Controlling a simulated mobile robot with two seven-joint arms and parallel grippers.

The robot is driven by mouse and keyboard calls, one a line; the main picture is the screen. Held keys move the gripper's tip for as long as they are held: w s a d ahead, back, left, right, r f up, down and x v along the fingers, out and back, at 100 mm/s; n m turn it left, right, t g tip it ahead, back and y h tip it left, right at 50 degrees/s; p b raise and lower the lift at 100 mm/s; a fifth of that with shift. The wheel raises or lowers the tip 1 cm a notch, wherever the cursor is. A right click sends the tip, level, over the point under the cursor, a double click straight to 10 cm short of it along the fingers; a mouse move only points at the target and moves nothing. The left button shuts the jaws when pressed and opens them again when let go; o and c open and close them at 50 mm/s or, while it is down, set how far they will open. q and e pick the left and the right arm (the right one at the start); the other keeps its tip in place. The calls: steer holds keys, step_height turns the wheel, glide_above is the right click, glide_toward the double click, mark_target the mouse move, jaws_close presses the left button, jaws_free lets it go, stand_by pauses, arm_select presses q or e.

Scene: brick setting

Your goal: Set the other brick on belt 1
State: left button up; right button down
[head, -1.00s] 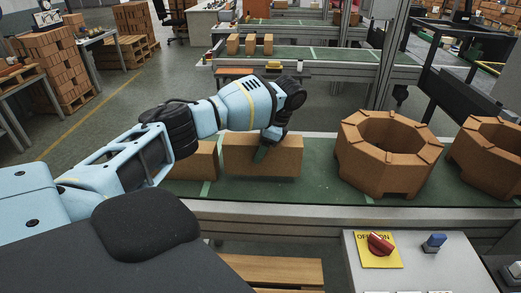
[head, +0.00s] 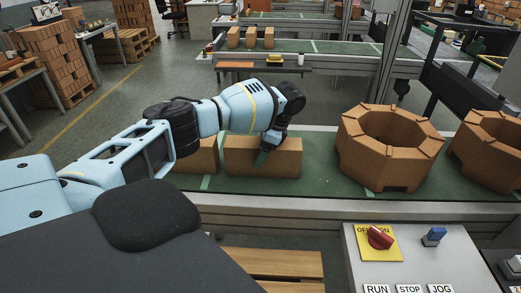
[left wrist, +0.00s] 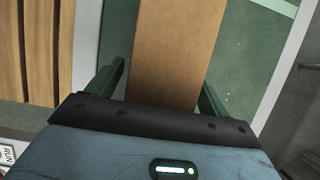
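A long tan brick (head: 270,160) rests on the near green conveyor belt (head: 320,165). Another tan brick (head: 208,155) stands just left of it, partly hidden by my left arm. My left gripper (head: 266,156) is low over the long brick, with a green finger in front of its near face. In the left wrist view the brick (left wrist: 172,45) lies between the two green fingers, with a narrow gap at the left finger (left wrist: 163,88). The fingers look open around it. My right gripper is not in view. No belt number is readable.
Two octagonal brick rings (head: 385,150) stand on the belt to the right. A control panel (head: 410,260) with a red knob is in front. A farther belt (head: 330,46) carries several small bricks (head: 250,38). A wooden pallet (head: 270,268) lies below the near belt.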

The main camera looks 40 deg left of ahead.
arm_select(q)
steer(key=v, duration=1.2)
steer(key=shift+a+r, duration=0.1)
steer(key=shift+r, duration=0.05)
steer(key=shift+c, duration=0.3)
stand_by(0.9)
